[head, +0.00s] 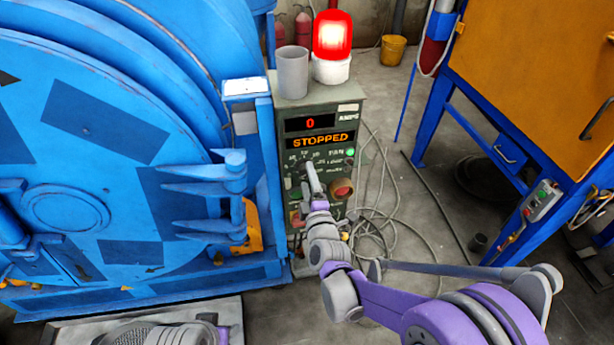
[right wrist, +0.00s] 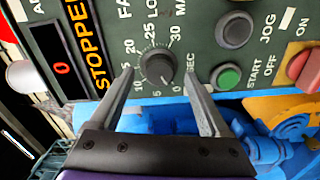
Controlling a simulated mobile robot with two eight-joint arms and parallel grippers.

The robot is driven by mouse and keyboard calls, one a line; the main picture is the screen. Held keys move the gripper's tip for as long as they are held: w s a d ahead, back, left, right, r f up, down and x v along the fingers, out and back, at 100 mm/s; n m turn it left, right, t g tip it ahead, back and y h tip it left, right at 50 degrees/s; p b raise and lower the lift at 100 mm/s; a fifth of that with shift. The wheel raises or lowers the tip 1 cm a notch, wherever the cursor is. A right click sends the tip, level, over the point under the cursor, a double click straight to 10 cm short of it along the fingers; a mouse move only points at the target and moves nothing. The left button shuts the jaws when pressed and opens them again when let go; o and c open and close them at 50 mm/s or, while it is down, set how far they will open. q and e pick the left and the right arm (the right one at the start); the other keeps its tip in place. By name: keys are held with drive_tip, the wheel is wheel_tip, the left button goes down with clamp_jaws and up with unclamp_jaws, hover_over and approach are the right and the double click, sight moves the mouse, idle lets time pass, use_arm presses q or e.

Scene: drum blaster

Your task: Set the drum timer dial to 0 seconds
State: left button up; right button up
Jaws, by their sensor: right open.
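The timer dial (right wrist: 157,67) is a dark round knob on the green control panel, ringed by numbers up to 30 and the word SEC. I cannot tell surely which number its mark points to. My right gripper (right wrist: 159,76) is open, with one finger on each side of the dial; contact is not clear. In the head view my right gripper (head: 312,178) reaches the control box (head: 346,112) and hides most of the dial. The display reads 0 and STOPPED (head: 314,140). My left gripper is not in view.
The big blue drum machine (head: 90,150) stands close left. A lit red beacon (head: 332,36) and a grey cup (head: 292,72) top the box. Cables lie right.

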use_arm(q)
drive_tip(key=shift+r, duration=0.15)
use_arm(e)
drive_tip(key=s+d, duration=0.1)
drive_tip(key=s, duration=0.8)
drive_tip(key=shift+d, duration=0.4)
drive_tip(key=s+d+f+m+g+h, duration=0.1)
drive_tip(key=s+d+f+m+g, duration=0.1)
drive_tip(key=s+d+m+g, duration=0.5)
drive_tip(key=s+d+f+m+g+h, duration=0.1)
drive_tip(key=s+d+f+m+g, duration=0.3)
drive_tip(key=s, duration=0.6)
drive_tip(key=s+d+f+m+g+h, duration=0.1)
drive_tip(key=s+d+m+g, duration=0.1)
drive_tip(key=s+d+m, duration=0.45)
use_arm(q)
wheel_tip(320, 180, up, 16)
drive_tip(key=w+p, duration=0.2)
drive_tip(key=p, duration=1.2)
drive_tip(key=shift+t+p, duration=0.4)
use_arm(e)
wheel_tip(320, 180, up, 16)
drive_tip(key=a, duration=0.2)
drive_tip(key=shift+s+r+m+t, duration=0.15)
drive_tip(key=shift+m+t, duration=0.2)
drive_tip(key=shift+t, duration=0.05)
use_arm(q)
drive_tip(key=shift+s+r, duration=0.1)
use_arm(e)
drive_tip(key=shift+s, duration=0.1)
